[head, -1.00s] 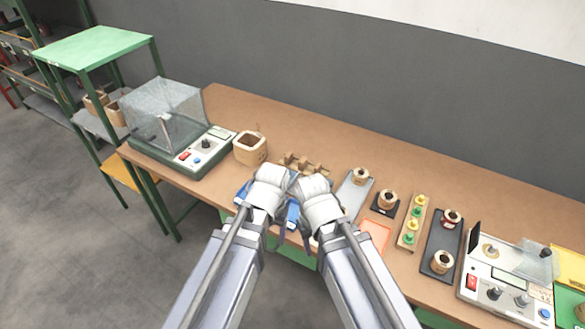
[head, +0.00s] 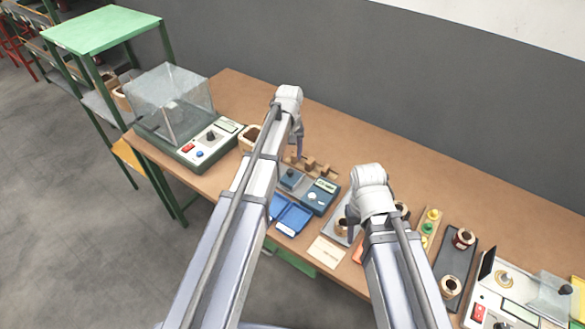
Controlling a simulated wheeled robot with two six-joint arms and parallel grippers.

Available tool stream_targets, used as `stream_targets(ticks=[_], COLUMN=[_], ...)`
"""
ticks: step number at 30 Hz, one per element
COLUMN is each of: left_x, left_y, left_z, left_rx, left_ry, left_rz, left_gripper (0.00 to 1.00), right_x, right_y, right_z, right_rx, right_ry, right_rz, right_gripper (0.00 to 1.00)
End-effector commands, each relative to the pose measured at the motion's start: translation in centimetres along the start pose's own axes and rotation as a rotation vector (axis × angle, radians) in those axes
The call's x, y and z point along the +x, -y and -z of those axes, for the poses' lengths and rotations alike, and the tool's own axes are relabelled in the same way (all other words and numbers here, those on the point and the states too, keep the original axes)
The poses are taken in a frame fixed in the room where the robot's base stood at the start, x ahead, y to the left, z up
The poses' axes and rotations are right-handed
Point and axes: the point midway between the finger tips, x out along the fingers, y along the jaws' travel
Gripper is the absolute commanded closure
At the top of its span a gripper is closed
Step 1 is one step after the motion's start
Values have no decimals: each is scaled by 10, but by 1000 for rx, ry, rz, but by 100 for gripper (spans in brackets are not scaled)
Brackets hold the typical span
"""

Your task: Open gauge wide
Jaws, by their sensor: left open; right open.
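A small blue-grey instrument (head: 319,196) with a display and a pale knob, which looks like the gauge, sits mid-table in the head view. A blue-grey block (head: 292,179) is at its left end; I cannot tell how far apart its measuring parts are. My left gripper (head: 299,146) is open above the table, behind the instrument and near the wooden rack (head: 310,165). My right gripper (head: 351,222) is open, right of the instrument, over a grey plate (head: 336,234) with a coil on it. Its arm hides part of that area.
An open blue case (head: 290,215) and a paper card (head: 326,251) lie in front. A clear-covered tester (head: 190,140) stands left; a coil box (head: 250,138) is partly behind my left arm. Coils on a dark tray (head: 455,262) and another tester (head: 510,300) are right.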

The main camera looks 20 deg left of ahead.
Motion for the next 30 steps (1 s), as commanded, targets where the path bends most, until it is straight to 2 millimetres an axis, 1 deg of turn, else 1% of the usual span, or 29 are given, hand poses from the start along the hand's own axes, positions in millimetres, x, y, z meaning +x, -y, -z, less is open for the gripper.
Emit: stream_targets(ticks=[1, 5, 12, 16, 21, 29, 30], left_x=[7, 20, 52, 66, 74, 72, 72], left_y=[0, 0, 0, 0, 0, 0, 0], left_z=[0, 0, 0, 0, 0, 0, 0], left_rx=[1, 1, 2, 2, 2, 2, 2], left_ry=[0, 0, 0, 0, 0, 0, 0], left_rz=[0, 0, 0, 0, 0, 0, 0], left_gripper=[38, 38, 38, 38, 38, 38, 42], right_x=[7, 20, 51, 66, 73, 72, 72], right_y=[1, 2, 5, 6, 7, 7, 7], right_z=[0, 1, 3, 4, 4, 4, 4], right_rx=[0, 0, 0, 0, 0, 0, 0], right_ry=[0, 0, 0, 0, 0, 0, 0], right_rz=[0, 0, 0, 0, 0, 0, 0], right_gripper=[50, 50, 50, 50, 50, 50, 50])
